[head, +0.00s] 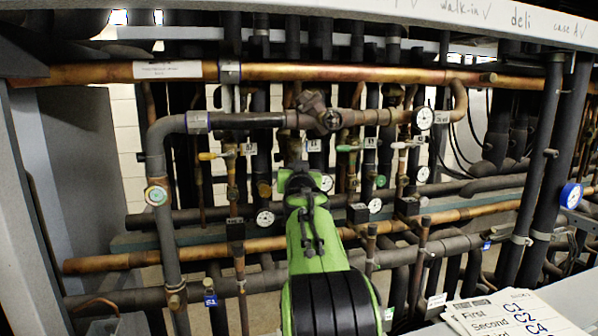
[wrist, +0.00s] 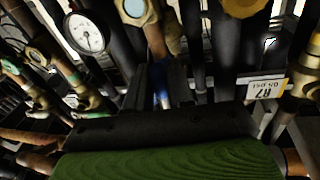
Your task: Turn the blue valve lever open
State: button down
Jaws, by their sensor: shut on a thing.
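The blue valve lever (wrist: 162,97) shows in the wrist view as a short blue piece with a pale metal end, between the two dark fingers of my gripper (wrist: 162,84). The fingers are shut on it. Much of the lever is hidden by the fingers, and its angle to the pipe is hard to tell. In the head view my gripper (head: 296,160) reaches in among the pipes, and my green arm hides the blue lever.
A yellow lever (head: 208,156) and a green lever (head: 347,148) sit on nearby valves. A copper pipe (head: 330,73) crosses above. A pressure gauge (wrist: 85,33) and a label (wrist: 267,90) are close by. Papers (head: 505,315) lie at the front right.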

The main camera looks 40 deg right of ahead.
jog(key=c, duration=1.1)
grip_release()
jog(key=shift+s+a, duration=0.2)
jog(key=shift+a, duration=0.05)
jog(key=shift+b+v, duration=3.15)
jog(key=shift+v, duration=4.4)
